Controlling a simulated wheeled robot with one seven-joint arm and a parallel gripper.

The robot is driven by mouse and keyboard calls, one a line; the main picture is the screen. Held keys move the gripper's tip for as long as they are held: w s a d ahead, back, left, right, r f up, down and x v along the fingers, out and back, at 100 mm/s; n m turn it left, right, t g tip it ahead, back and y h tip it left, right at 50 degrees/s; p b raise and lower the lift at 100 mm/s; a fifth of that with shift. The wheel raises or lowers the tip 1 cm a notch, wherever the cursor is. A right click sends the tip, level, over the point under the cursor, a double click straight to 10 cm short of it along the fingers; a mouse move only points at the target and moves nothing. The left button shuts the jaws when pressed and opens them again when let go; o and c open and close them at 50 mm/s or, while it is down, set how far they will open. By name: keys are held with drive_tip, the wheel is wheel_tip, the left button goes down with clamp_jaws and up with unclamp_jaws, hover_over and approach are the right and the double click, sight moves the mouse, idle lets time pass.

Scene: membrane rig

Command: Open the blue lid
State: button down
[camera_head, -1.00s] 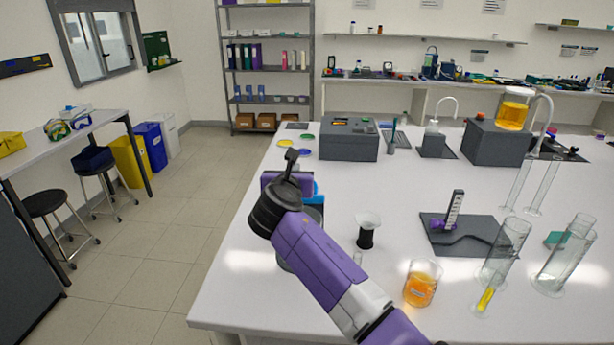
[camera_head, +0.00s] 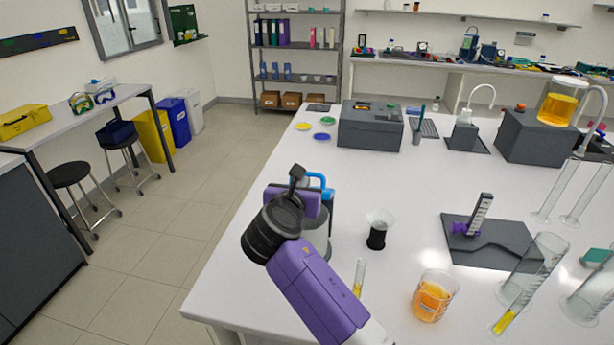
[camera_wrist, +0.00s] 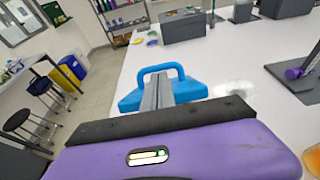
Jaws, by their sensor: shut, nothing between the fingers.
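The blue lid (camera_wrist: 130,103) with its looped blue handle shows in the wrist view, just ahead of and partly behind my fingers. My gripper (camera_wrist: 159,77) is shut and empty, its grey fingers together in front of the handle loop. I cannot tell whether they touch the lid. In the head view, part of the blue handle (camera_head: 328,188) shows behind my purple wrist. Below it, a grey cylindrical vessel (camera_head: 319,239) is mostly hidden by my arm. My fingertips are hidden in the head view.
A clear funnel on a black stand (camera_head: 377,236), a thin tube (camera_head: 359,276) and a beaker of orange liquid (camera_head: 432,297) stand right of my arm. Glass cylinders (camera_head: 531,272) stand further right. A grey box (camera_head: 371,126) and coloured discs (camera_head: 322,136) lie farther back.

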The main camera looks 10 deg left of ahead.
sight(309, 174)
drive_tip(key=shift+x, duration=2.15)
drive_tip(key=shift+w+b, duration=0.2)
drive_tip(key=shift+b, duration=0.35)
